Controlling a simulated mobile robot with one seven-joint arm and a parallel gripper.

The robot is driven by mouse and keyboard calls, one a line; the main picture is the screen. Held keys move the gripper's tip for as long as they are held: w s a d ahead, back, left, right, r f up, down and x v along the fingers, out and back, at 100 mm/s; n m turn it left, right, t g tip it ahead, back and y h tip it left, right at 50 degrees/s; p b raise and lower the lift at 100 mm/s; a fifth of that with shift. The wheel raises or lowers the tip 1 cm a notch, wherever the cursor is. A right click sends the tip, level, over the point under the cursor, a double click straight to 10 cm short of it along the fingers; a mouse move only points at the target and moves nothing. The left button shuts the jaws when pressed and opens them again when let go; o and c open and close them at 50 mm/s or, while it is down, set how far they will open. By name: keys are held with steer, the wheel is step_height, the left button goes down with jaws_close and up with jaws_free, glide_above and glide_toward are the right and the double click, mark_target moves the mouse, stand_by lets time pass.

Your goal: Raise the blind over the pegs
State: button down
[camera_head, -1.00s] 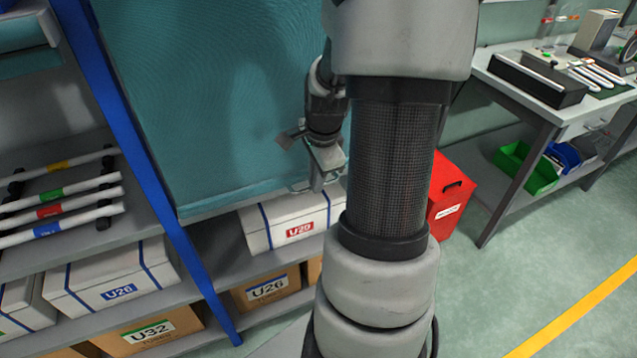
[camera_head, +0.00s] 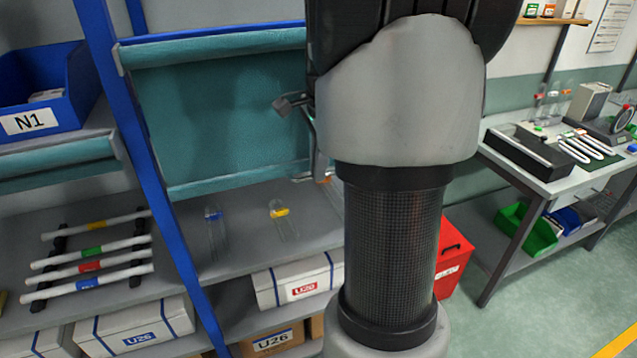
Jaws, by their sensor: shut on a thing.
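Below the rail, clear looped pieces with a blue tag (camera_head: 213,214) and a yellow tag (camera_head: 280,212) show on the shelf. I cannot tell whether these are the pegs. Anything behind my arm is hidden.
A blue upright (camera_head: 155,180) stands left of the blind. A rack of white tubes (camera_head: 90,255) lies at the left, under a second, rolled blind (camera_head: 60,155). White box U29 (camera_head: 295,283) sits below the shelf. A bench (camera_head: 560,180) and red bin (camera_head: 452,255) are at the right.

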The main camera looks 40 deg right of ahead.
steer(key=shift+r, duration=2.35)
steer(key=c, duration=1.8)
jaws_free()
steer(key=shift+c, duration=0.2)
steer(key=shift+f, duration=0.1)
steer(key=s+r, duration=0.3)
steer(key=r, duration=1.4)
steer(key=shift+s+a, duration=0.2)
steer(key=shift+a, duration=0.2)
